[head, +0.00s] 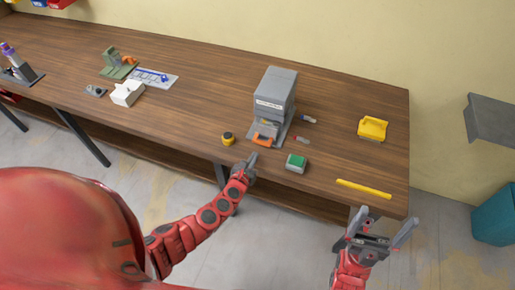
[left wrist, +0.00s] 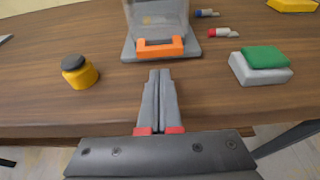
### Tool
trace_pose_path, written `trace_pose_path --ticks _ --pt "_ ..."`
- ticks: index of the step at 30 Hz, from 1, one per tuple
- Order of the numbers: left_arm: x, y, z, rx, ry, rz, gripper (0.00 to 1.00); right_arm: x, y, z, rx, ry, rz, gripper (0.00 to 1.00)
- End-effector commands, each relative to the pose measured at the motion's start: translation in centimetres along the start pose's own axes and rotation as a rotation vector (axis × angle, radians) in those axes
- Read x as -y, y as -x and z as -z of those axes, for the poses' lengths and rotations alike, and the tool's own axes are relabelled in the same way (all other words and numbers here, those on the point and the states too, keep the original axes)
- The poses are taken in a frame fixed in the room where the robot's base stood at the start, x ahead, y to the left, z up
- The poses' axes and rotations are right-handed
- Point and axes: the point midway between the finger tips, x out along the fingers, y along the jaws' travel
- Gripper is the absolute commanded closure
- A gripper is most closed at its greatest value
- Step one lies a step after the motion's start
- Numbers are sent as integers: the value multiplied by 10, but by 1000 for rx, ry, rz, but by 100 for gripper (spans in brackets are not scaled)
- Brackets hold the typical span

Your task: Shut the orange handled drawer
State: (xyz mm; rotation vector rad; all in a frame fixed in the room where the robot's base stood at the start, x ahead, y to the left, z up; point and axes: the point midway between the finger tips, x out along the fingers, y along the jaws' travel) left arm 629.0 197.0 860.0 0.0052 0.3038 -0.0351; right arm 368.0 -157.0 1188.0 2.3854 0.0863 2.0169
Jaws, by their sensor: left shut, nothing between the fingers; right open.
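The orange handle (head: 263,140) is low on the front of a grey cabinet (head: 276,92) standing on the wooden bench. In the left wrist view the orange handle (left wrist: 160,47) is straight ahead of the fingertips, with a small visible gap. How far the drawer stands out is hard to tell. My left gripper (head: 253,158) is shut and empty, just in front of the handle; it also shows in the left wrist view (left wrist: 160,75). My right gripper (head: 384,230) is open and empty, off the bench's front edge at the right.
A yellow jar (head: 228,139) stands left of the handle. A green-topped box (head: 296,163) stands right of it. Blue and red markers (head: 302,140) lie beside the cabinet. A yellow bar (head: 363,189) and yellow block (head: 372,129) are further right.

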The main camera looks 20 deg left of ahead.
Motion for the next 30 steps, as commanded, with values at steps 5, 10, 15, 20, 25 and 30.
trace_pose_path --ticks 5,10,15,20,25,30 --pt "0 -24 -7 0 4 -2 100 0 -1 0 0 0 0 0" --pt "-1 -37 -11 1 1 -3 100 0 0 0 0 0 0 0" --pt "-1 -41 -12 0 1 -2 100 0 1 0 0 0 0 0" --pt "-1 -41 -11 -1 0 -1 100 0 1 0 0 0 0 0" --pt "-1 -43 -11 -1 0 -1 100 0 2 0 0 0 0 0" --pt "0 -62 -14 -1 -2 -1 100 1 12 -2 0 0 0 0"
